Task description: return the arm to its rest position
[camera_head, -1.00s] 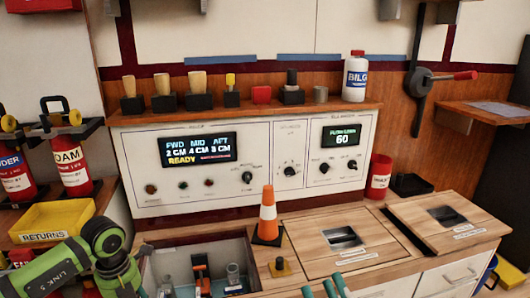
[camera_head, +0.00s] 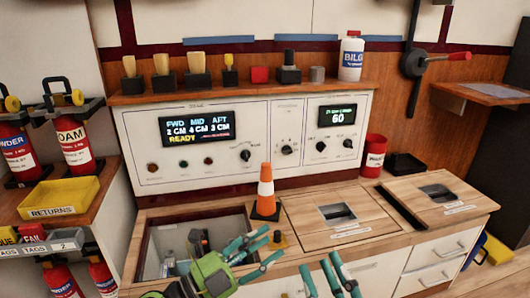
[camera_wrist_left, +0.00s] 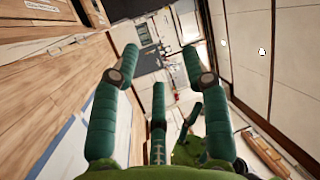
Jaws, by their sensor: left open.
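My left gripper (camera_head: 270,243) is green with teal fingers. Those fingers stand apart and hold nothing visible. The left gripper hides part of the bin and its contents.
An orange cone (camera_head: 265,195) stands on the counter behind the left gripper. The control panel (camera_head: 290,175) rises behind it. Wooden lids (camera_head: 300,212) lie to the right. A yellow returns tray (camera_head: 85,193) and extinguishers (camera_head: 72,146) are at left.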

